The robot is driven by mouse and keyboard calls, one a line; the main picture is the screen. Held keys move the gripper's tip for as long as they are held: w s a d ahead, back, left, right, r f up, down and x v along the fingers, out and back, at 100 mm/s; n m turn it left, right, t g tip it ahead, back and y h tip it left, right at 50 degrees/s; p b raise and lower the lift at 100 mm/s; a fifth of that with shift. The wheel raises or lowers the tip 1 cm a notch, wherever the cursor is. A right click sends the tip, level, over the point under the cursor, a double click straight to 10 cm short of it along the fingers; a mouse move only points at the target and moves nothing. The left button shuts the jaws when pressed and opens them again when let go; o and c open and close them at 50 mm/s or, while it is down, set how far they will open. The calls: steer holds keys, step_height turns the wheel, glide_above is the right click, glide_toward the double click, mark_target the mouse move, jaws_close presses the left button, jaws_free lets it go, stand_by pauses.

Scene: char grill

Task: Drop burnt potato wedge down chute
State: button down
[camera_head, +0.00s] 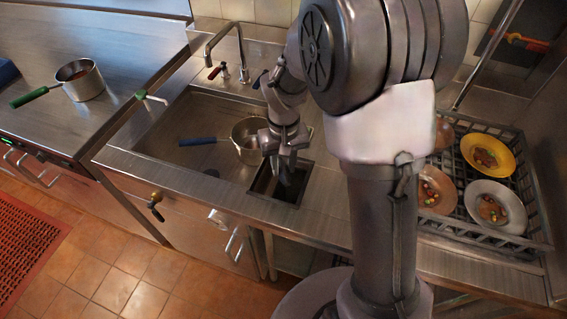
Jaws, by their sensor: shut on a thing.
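My gripper (284,167) points down over the chute (291,196), a dark rectangular opening with a metal rim in the counter, to the right of the sink. The gripper is shut on a small dark piece, taken to be the burnt potato wedge; it is too small and dark against the fingers and the opening to make out its shape. Whether the fingertips are above the rim or slightly inside it, I cannot tell.
A pot with a blue handle (198,141) stands in the sink (172,125) beside my gripper. A tap (238,52) rises behind. A black rack (463,222) with several dirty plates is at right. A green-handled pot (83,86) stands on the left counter.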

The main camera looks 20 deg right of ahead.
mark_target(284, 166)
steer(key=shift+r, duration=0.1)
steer(key=c, duration=1)
jaws_free()
step_height(284, 166, up, 17)
steer(key=p, duration=0.6)
steer(key=shift+r, duration=0.2)
steer(key=s+a+m+t+b, duration=0.1)
steer(key=s+t+b, duration=0.1)
steer(key=s, duration=0.4)
steer(key=s+a+m+t+y+b, duration=0.1)
steer(key=s+t+b, duration=0.1)
steer(key=s, duration=0.4)
steer(key=s+a+m+t+y+b, duration=0.1)
steer(key=s+a+m+b, duration=0.1)
steer(key=s, duration=0.5)
steer(key=shift+r+t+b, duration=0.4)
steer(key=shift+b, duration=0.3)
